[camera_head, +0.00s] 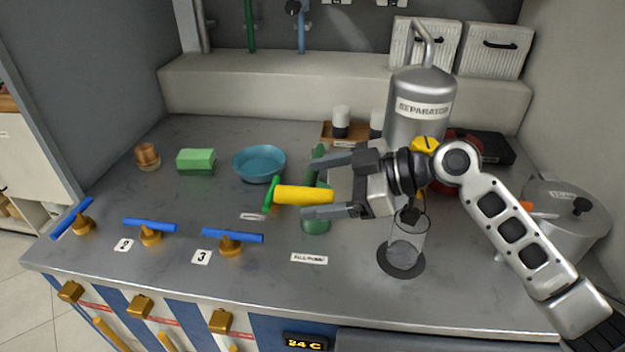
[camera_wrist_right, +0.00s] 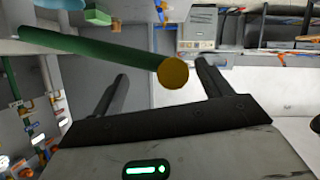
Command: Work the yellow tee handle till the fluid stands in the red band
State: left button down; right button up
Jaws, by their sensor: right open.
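My right gripper (camera_head: 304,186) is open, one finger on each side of the handle. In the right wrist view the handle's round yellow end (camera_wrist_right: 173,72) shows between the fingers, apart from both, with a green rod behind it. A small yellow part (camera_head: 425,145) on the grey separator tank (camera_head: 420,88) is partly covered by my arm. A clear glass (camera_head: 408,243) stands under the separator; I cannot make out a red band or fluid level. My left gripper is out of view.
Three blue tee handles (camera_head: 232,236) on brass valves stand at the left front. A blue bowl (camera_head: 259,163), green sponge (camera_head: 196,161) and brass weight (camera_head: 147,156) sit behind. A lidded pot (camera_head: 568,218) is at right. The centre-left counter is fairly clear.

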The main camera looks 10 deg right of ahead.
jog(key=shift+x, duration=1)
